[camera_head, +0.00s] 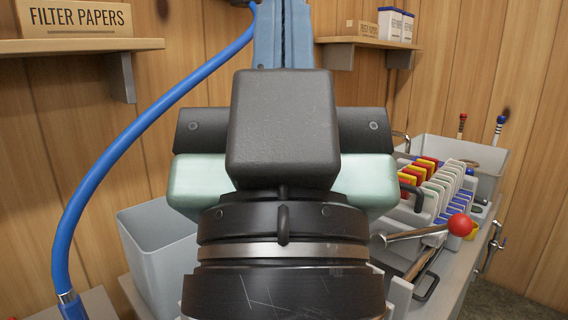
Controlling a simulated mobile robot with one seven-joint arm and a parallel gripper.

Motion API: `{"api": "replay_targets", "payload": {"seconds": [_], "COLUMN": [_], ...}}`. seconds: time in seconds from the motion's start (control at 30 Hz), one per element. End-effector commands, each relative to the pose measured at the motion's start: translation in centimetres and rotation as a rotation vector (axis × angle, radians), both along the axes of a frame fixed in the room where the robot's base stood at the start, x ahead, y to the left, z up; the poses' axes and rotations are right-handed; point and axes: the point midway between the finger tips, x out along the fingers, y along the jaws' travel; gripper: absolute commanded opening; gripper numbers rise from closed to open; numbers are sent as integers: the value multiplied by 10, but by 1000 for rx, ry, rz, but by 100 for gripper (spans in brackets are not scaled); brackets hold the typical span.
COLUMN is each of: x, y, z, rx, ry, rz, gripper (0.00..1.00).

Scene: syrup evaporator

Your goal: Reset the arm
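My gripper (284,30) is seen from behind, in the middle of the view, pointing up and away from the camera. Its dark wrist, black housing and pale green side parts fill the centre. Two blue upright parts, apparently its fingers, stand close together with a narrow dark slit between them. Their tips run out of the top of the picture, so I cannot tell whether anything is between them.
A blue hose (119,144) arcs up at the left. Shelves (85,46) (370,42) hang on the wood wall. A grey bin (163,254) stands left. At right are a plate press (440,190), a red-knobbed lever (460,225) and a grey tub (480,157).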

Motion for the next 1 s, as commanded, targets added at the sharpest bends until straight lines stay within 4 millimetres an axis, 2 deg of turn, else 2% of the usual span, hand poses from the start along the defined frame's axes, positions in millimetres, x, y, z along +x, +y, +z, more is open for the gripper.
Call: {"api": "replay_targets", "payload": {"seconds": [0.03,0.17,0.6,0.8,1.0], "x": [0,0,0,1,1], "y": [0,0,0,0,0], "z": [24,59,197,238,249], "rx": [1,0,0,-1,0], "ry": [0,1,2,2,2], "rz": [-1,-1,-1,-1,0], "gripper": [0,0,0,0,0]}}
